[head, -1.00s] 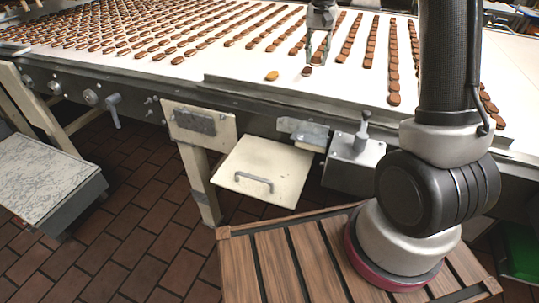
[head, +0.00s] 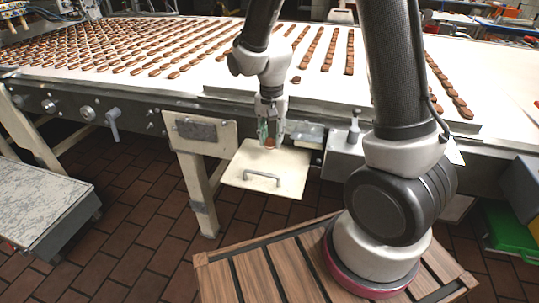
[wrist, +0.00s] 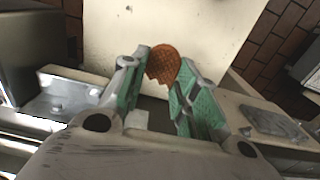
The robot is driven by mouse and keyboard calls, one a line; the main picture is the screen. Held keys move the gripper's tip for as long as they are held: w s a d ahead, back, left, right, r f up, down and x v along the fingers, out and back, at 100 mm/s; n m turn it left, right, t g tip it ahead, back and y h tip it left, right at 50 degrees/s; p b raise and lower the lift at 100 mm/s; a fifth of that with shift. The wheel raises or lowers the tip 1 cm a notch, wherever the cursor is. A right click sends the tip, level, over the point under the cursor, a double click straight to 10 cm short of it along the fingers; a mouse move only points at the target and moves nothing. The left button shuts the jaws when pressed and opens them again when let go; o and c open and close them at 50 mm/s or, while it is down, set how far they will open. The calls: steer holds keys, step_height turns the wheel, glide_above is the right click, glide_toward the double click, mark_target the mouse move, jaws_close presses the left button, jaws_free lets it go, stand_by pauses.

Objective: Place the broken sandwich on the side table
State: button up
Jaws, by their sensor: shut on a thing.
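The broken sandwich (wrist: 163,62) is a brown, waffle-patterned biscuit with a jagged lower edge in the wrist view. My gripper (wrist: 158,82) has green-padded fingers on either side of it and is shut on it. In the head view my gripper (head: 270,138) points down over the pale side table (head: 290,178), a flat cream panel with a grey handle, fixed low at the front of the conveyor. The sandwich shows as a small brown spot (head: 270,144) between the fingertips. I cannot tell how large the gap to the panel is.
The white conveyor (head: 235,75) behind carries many rows of brown sandwiches (head: 110,55). A grey-topped table (head: 40,200) stands at the left. A metal box with a lever (head: 350,145) is right of the panel. Tiled floor lies below.

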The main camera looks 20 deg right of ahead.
mark_target(271, 159)
step_height(271, 159, down, 6)
steer(key=shift+r, duration=0.15)
stand_by(0.3)
steer(key=o, duration=0.7)
step_height(271, 159, up, 12)
steer(key=shift+f, duration=0.1)
steer(key=shift+d+r, duration=0.15)
steer(key=shift+r, duration=0.2)
steer(key=s+d+r+n+t, duration=0.1)
steer(key=s+d+r+n, duration=0.1)
steer(key=s+d+r, duration=0.2)
steer(key=s+d+r+n+t, duration=0.1)
steer(key=s+d+r, duration=0.3)
steer(key=s, duration=0.5)
steer(key=s+d+r+n+t, duration=0.2)
steer(key=s+d+r+n, duration=0.2)
steer(key=s+r, duration=0.2)
steer(key=shift+v, duration=0.9)
